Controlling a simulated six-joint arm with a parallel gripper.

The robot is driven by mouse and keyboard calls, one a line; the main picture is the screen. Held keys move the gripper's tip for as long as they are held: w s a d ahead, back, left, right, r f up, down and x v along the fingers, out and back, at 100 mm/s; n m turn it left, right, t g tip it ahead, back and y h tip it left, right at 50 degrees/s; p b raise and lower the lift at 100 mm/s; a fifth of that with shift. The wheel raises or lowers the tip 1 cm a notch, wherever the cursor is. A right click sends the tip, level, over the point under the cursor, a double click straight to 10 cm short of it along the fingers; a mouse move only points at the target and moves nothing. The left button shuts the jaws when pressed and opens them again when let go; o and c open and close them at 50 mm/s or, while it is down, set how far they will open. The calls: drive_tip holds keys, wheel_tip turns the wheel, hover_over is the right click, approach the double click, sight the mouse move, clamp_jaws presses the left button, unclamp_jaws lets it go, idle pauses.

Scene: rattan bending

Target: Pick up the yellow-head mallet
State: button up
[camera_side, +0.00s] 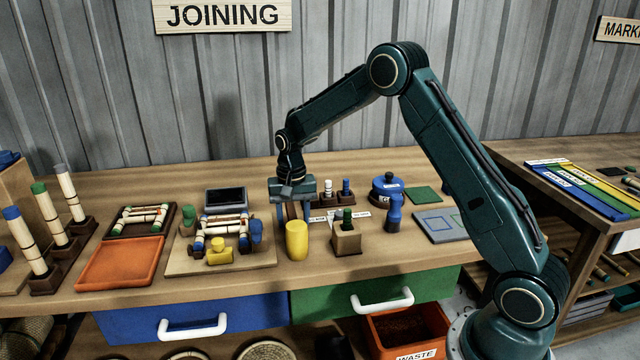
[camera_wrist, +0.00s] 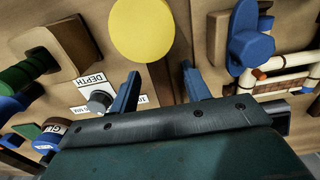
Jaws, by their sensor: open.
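The yellow mallet head (camera_side: 297,240) stands near the bench's front edge, below and in front of my gripper (camera_side: 293,213) in the side view. From above, in the wrist view, the head is a round yellow disc (camera_wrist: 142,28) just beyond my fingertips. A brown strip, seemingly the mallet's handle (camera_wrist: 162,82), shows between my two blue fingers in the wrist view. My gripper (camera_wrist: 160,72) is open, with a finger on either side of that strip. I cannot tell whether either finger touches it. The strip's near end is hidden by my gripper body.
A wooden block with a green-topped tool (camera_side: 347,240) stands right of the mallet. A board with a bound rattan frame (camera_side: 220,265) lies left, with a blue clamp (camera_side: 256,232) at its edge. A blue glue pot (camera_side: 387,189) and an orange tray (camera_side: 120,262) are farther off.

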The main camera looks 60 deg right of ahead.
drive_tip(key=shift+f, duration=1.75)
clamp_jaws()
